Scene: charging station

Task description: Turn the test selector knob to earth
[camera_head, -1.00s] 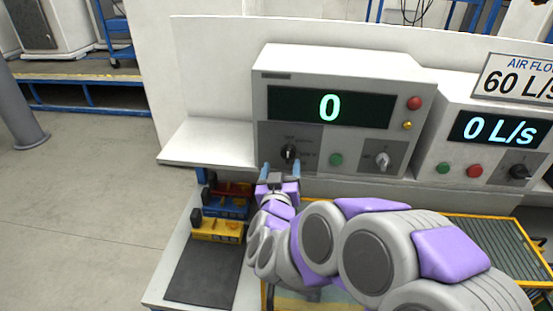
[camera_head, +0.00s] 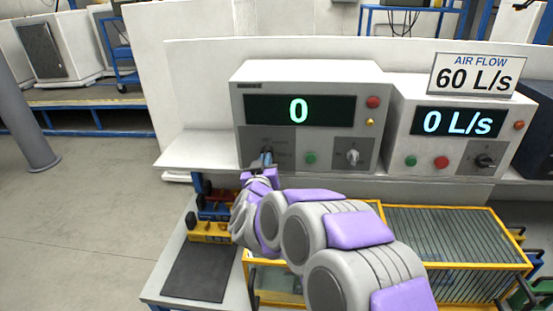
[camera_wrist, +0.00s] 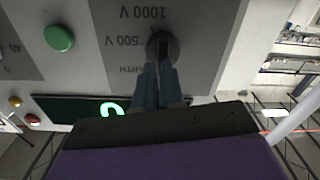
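The test selector knob (camera_wrist: 162,44) is a dark round knob on the grey lower panel of the left instrument (camera_head: 308,80), whose display reads 0. In the wrist view the picture is upside down, with labels 1000 V, 500 V and a partly covered one ending in "ARTH" beside the knob. My gripper (camera_head: 267,157) is at the knob in the head view and mostly hides it. In the wrist view my gripper's blue fingers (camera_wrist: 157,72) are drawn close together, with their tips on the knob's grip. The exact pointer direction is hard to tell.
A green button (camera_head: 311,158) and a second, lighter knob (camera_head: 352,157) sit to the right on the same panel. The air flow unit (camera_head: 405,130) stands further right. Blue and yellow devices (camera_head: 209,231) lie on the lower bench near my arm.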

